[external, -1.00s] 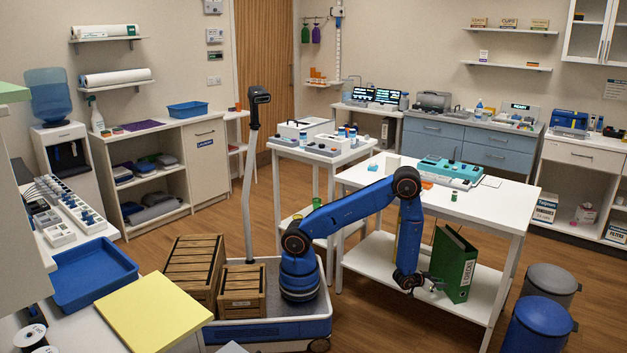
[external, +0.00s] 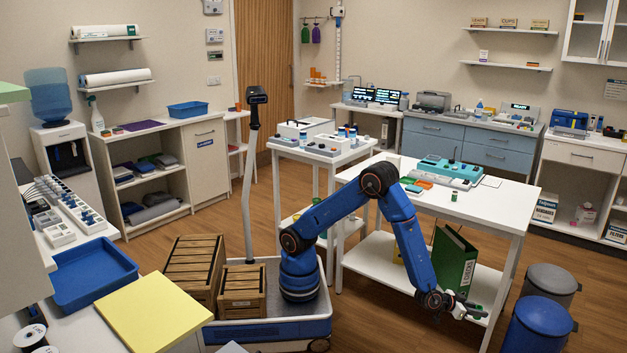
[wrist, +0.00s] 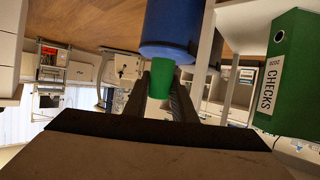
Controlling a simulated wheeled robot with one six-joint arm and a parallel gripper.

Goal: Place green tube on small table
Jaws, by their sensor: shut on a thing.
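My gripper (external: 472,311) is in front of the white table's lower shelf, low down, beside the green binder. In the wrist view its two dark fingers (wrist: 160,92) are shut on a green tube (wrist: 159,76). The tube is too small to make out clearly in the external view. The small white table (external: 320,156) stands left of the larger one, with a white box and several small items on top. Another small green container (external: 454,197) stands on the larger table top.
The larger white table (external: 490,206) holds a teal device (external: 450,171) and orange and green trays. A green binder (external: 455,257) stands on its lower shelf, close to my gripper. A blue bin (external: 540,327) and a grey bin (external: 550,285) stand at the right. Wooden crates ride on my base.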

